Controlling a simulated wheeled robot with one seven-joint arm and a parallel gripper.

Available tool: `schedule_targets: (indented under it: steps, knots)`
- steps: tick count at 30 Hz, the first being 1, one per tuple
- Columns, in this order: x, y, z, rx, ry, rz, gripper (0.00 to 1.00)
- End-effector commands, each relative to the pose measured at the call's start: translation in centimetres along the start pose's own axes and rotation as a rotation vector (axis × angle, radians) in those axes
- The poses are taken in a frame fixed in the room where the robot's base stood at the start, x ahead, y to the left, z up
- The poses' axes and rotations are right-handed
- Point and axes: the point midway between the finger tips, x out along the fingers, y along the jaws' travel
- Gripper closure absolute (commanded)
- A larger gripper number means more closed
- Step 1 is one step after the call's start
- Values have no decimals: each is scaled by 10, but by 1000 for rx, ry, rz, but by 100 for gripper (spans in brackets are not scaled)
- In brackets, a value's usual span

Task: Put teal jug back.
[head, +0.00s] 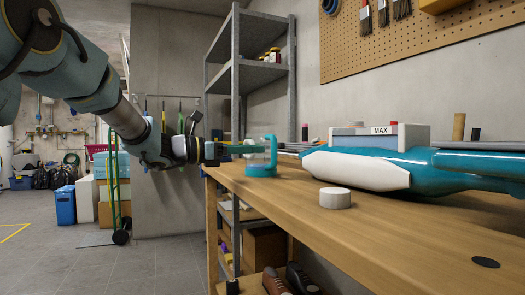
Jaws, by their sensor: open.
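A small teal thing with an upright curved handle (271,148) and a teal base (261,170) stands at the left end of the wooden workbench (330,222); it looks like the teal jug. Its body between handle and base is hard to make out. My gripper (238,149) reaches in from the left at bench height, pointing right. Its fingers are open and close to the jug's left side, partly overlapping it in the picture. I cannot tell whether they touch it or whether the jug is between them.
A large teal and white object (358,168) lies across the bench at right, before a box marked MAX (381,136). A white round piece (335,198) sits near the front edge. Grey metal shelving (250,77) stands behind.

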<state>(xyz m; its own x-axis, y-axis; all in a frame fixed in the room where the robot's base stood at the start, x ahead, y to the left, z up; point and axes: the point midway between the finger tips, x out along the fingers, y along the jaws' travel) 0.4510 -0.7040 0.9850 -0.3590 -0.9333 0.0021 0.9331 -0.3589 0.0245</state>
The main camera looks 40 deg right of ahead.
Motion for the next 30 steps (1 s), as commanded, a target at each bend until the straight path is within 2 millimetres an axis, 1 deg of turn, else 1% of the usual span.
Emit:
schedule_targets:
  steps: [1,3,6,10,15,23,26,28,29,30]
  knots:
    - [-12,1,-1,0,1,5,49]
    - [-27,1,0,0,0,5,49]
    - [-46,1,0,0,1,3,49]
    - [-64,0,0,-1,0,3,49]
    - [-75,0,0,-1,0,1,49]
    - [-78,2,0,-13,-1,12,49]
    - [-91,20,-5,-119,-6,111,49]
    - [-113,45,-13,-284,-27,260,49]
    - [-128,58,-19,-380,-45,343,49]
    - [-152,77,-29,-527,-81,470,49]
